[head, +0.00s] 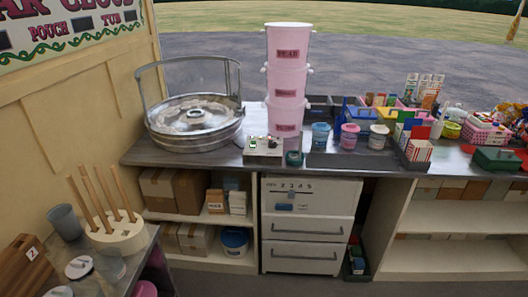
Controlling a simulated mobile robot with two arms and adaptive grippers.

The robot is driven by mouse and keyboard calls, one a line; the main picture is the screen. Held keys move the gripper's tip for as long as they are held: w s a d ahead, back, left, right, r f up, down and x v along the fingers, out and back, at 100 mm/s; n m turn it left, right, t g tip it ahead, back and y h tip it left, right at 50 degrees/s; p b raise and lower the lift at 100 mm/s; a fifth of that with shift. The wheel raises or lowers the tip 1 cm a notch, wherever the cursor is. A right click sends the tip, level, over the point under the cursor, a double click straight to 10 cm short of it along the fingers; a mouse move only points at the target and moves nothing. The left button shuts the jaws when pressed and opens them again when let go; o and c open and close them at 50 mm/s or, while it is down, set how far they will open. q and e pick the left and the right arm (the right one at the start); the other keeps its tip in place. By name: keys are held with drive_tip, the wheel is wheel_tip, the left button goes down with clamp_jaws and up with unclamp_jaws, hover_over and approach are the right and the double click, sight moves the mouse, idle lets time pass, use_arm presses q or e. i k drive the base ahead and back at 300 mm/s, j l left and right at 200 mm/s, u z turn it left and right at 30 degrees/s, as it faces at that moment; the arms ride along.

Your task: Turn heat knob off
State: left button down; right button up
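Neither of my grippers shows in the head view.
A tall stack of pink tubs (287,82) stands right behind the control box. Coloured tubs and boxes crowd the counter's right side. A side table (142,262) with sticks in a holder stands front left.

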sight(272, 144)
drive_tip(key=i+j+z, duration=0.2)
drive_tip(key=i, duration=0.3)
drive_tip(key=i+j+z, duration=0.2)
drive_tip(key=i, duration=0.35)
